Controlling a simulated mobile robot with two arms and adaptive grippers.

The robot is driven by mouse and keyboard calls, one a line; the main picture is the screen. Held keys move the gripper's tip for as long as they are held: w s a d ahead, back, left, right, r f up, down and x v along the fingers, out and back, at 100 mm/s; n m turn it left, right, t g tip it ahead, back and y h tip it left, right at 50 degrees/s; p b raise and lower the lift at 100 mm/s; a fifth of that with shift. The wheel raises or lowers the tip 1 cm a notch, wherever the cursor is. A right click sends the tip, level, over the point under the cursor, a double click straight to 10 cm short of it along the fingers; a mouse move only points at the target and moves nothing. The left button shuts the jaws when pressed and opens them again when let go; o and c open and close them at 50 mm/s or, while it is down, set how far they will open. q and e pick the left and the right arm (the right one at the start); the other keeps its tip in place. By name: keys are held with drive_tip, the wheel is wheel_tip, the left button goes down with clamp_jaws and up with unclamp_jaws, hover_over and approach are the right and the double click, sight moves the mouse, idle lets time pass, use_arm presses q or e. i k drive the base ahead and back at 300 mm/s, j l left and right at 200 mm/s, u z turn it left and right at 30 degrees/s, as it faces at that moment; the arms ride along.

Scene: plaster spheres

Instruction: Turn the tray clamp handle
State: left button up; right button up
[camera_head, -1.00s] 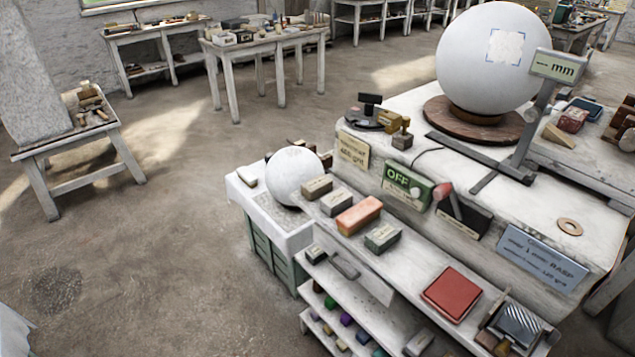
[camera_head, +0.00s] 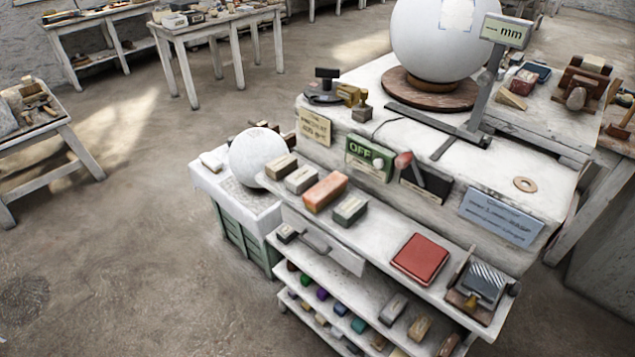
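A small wooden tray (camera_head: 462,300) with a ribbed metal block (camera_head: 485,280) sits at the right end of the bench's front shelf. A small dark part (camera_head: 514,289) shows at the tray's right side; I cannot tell if it is the clamp handle. A red-knobbed lever (camera_head: 404,161) stands on the bench front beside a green OFF sign (camera_head: 369,158). Neither of my grippers is in the head view.
A large white sphere (camera_head: 443,38) rests on a round wooden turntable (camera_head: 432,92) by a gauge marked mm (camera_head: 505,31). A smaller sphere (camera_head: 257,155) is on a side stand. A red pad (camera_head: 420,259) lies left of the tray. The floor (camera_head: 130,240) at left is clear.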

sight(577, 101)
drive_tip(key=z, duration=1.35)
drive_tip(key=j+u, duration=0.4)
drive_tip(key=k+j+u, duration=0.1)
drive_tip(key=j+u, duration=0.45)
drive_tip(key=u, duration=0.2)
